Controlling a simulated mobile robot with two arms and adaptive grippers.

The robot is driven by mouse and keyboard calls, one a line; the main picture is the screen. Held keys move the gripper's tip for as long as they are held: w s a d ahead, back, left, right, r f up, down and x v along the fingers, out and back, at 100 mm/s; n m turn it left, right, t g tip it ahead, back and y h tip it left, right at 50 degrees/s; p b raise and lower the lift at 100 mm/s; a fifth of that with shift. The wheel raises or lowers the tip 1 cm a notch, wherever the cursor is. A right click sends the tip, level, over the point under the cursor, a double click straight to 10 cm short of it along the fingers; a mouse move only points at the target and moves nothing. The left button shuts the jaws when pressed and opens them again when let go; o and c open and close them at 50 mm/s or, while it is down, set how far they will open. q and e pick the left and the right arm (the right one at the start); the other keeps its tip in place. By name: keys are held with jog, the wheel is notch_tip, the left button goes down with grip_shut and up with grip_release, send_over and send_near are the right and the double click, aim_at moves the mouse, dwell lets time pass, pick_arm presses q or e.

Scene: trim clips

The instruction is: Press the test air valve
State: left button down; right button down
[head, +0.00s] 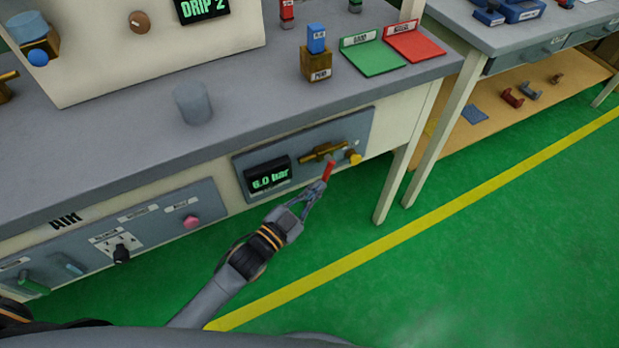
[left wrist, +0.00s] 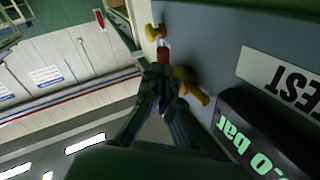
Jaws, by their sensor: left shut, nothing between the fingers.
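The test air valve (head: 323,151) is a brass body on a grey-blue panel (head: 365,128) on the bench front, with a red lever (head: 329,170) pointing down and outward. A yellow knob (head: 354,158) sits to its right. My left gripper (head: 321,186) is shut with nothing between its fingers, its tips at the lower end of the red lever. In the left wrist view the fingertips (left wrist: 163,76) meet or nearly meet the red lever (left wrist: 163,54), beside the brass body (left wrist: 192,86); contact is unclear. My right gripper is not in view.
A display (head: 268,179) beside the valve reads 6.0 bar. An AIR panel (head: 120,240) with knobs and a pink button lies further left. The bench top (head: 235,115) holds a grey cylinder (head: 193,103) and blocks. Green floor in front is clear.

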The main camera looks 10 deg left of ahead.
pick_arm(q)
jog(key=shift+s+a, duration=0.15)
jog(key=shift+a, duration=0.05)
jog(key=v, duration=0.7)
jog(key=shift+s, duration=0.3)
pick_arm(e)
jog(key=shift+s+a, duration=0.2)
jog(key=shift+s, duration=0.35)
